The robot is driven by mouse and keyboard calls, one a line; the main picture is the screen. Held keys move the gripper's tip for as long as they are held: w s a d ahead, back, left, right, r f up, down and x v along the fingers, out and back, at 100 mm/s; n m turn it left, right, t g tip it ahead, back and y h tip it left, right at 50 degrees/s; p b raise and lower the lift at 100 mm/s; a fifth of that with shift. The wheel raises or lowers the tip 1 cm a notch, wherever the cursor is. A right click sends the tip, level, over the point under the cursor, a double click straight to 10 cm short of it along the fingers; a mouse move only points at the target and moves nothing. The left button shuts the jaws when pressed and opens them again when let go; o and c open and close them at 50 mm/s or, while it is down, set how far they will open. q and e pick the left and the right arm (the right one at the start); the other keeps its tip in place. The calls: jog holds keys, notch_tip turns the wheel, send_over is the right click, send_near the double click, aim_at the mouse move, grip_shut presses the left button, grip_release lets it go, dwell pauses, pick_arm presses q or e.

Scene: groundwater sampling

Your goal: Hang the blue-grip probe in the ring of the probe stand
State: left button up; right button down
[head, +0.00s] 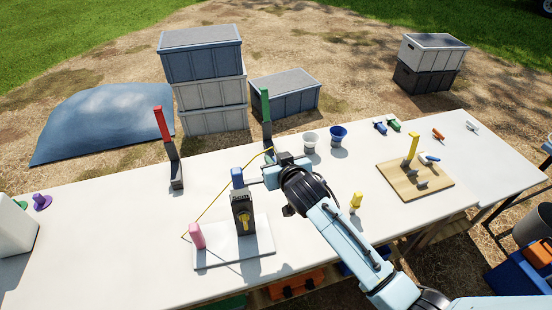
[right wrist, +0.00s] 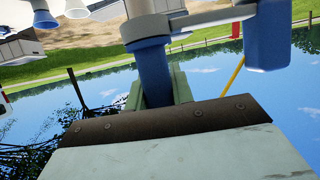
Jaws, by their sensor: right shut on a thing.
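My right gripper (head: 268,176) is low over the middle of the table, next to a blue upright part (head: 237,177) that rises behind the dark box with a yellow knob. In the right wrist view, my right gripper (right wrist: 158,88) is shut on the blue-grip probe (right wrist: 153,68). The probe's upper end meets a pale crossbar (right wrist: 195,18), apparently of the probe stand, beside a blue block (right wrist: 268,38). Whether the probe sits inside the ring or only against it I cannot tell. A thin yellow cable (head: 208,207) runs from near my gripper leftward. My left gripper is out of view.
Red (head: 162,124) and green (head: 265,105) uprights stand behind. Two cups (head: 338,132) and a wooden board (head: 392,181) are to the right. The table's left part is mostly clear.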

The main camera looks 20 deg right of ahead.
jog(key=c, duration=1.1)
grip_release()
jog(key=v, duration=1.3)
jog(key=shift+s, duration=0.25)
